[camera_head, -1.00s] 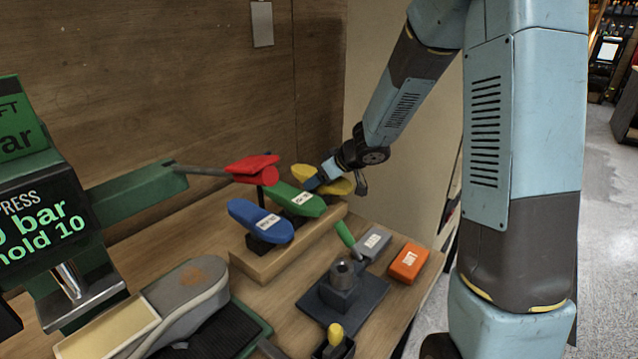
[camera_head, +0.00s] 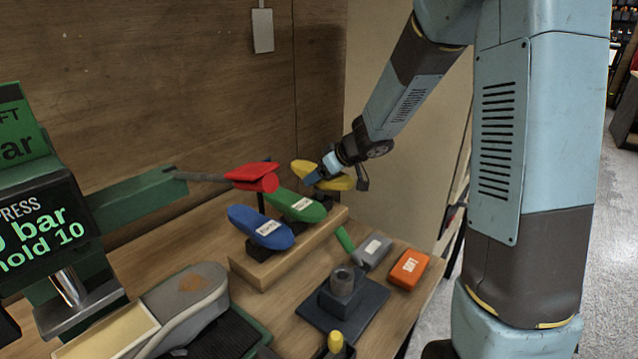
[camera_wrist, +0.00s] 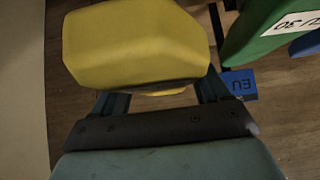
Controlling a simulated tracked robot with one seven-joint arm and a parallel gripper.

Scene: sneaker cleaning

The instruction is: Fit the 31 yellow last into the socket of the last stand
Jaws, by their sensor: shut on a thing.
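The yellow last (camera_head: 337,183) is in my gripper (camera_head: 321,178), which is shut on it at the back right of the bench. In the wrist view the yellow last (camera_wrist: 135,45) fills the top between the two fingers of my gripper (camera_wrist: 160,95). In the head view it appears above the right end of the wooden rack; whether it is clear of the rack is hard to tell. The last stand is a dark square base (camera_head: 368,300) with an upright round socket (camera_head: 342,281) at the front right. The socket looks empty and stands well below and in front of my gripper.
A green last (camera_head: 287,203) and a blue last (camera_head: 262,228) sit on the wooden rack (camera_head: 285,262). A red piece (camera_head: 252,173) is behind them.

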